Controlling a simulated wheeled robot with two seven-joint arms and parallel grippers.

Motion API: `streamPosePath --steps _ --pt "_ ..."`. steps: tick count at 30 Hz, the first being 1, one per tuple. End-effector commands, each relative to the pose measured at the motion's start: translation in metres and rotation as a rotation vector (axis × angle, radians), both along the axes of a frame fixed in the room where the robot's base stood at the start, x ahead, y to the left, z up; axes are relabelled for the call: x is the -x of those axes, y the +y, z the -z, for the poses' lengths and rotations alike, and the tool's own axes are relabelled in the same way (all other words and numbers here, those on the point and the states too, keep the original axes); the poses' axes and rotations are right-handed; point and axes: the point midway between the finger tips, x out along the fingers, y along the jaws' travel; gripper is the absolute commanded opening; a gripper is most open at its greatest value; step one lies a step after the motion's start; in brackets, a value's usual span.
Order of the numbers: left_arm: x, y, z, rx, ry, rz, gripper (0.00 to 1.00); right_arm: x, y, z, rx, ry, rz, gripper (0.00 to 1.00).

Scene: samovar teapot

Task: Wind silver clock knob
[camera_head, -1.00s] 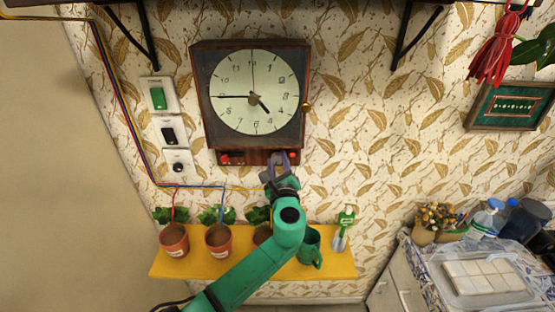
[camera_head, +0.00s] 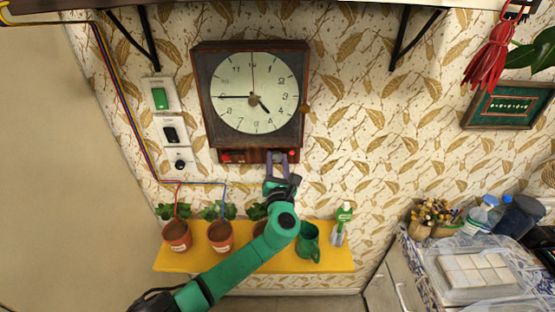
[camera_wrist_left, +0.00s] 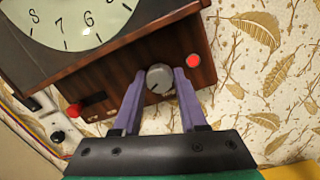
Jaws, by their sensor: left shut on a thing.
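The wooden wall clock (camera_head: 203,97) has a round white face with black hands. Its lower ledge carries a red button at each side. The silver knob (camera_wrist_left: 159,78) sits on this ledge between the buttons, nearer the right one; a dark mark shows on its front. My left gripper (camera_head: 278,156) reaches up to the ledge from below. In the left wrist view its two purple fingers (camera_wrist_left: 159,84) stand on either side of the knob and are shut on it. My right gripper is not in view.
A yellow shelf (camera_head: 335,262) with potted plants, a green mug (camera_head: 308,241) and a small trowel lies under my left arm. Wall switches (camera_head: 170,130) and wires are left of the clock. A counter with a clear box (camera_head: 470,268) stands at the lower right.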

Motion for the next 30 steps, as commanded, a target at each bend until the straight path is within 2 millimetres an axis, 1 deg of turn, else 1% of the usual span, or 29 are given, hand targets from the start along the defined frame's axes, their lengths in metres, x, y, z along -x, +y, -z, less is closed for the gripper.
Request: streamPosePath --steps 1,30 --pt "0.0007 0.0007 0.0058 -0.044 0.01 0.0 0.0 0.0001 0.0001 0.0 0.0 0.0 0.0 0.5" --pt "0.0008 0.0021 0.0059 -0.964 0.009 0.006 0.0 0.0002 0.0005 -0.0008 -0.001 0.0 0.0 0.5"
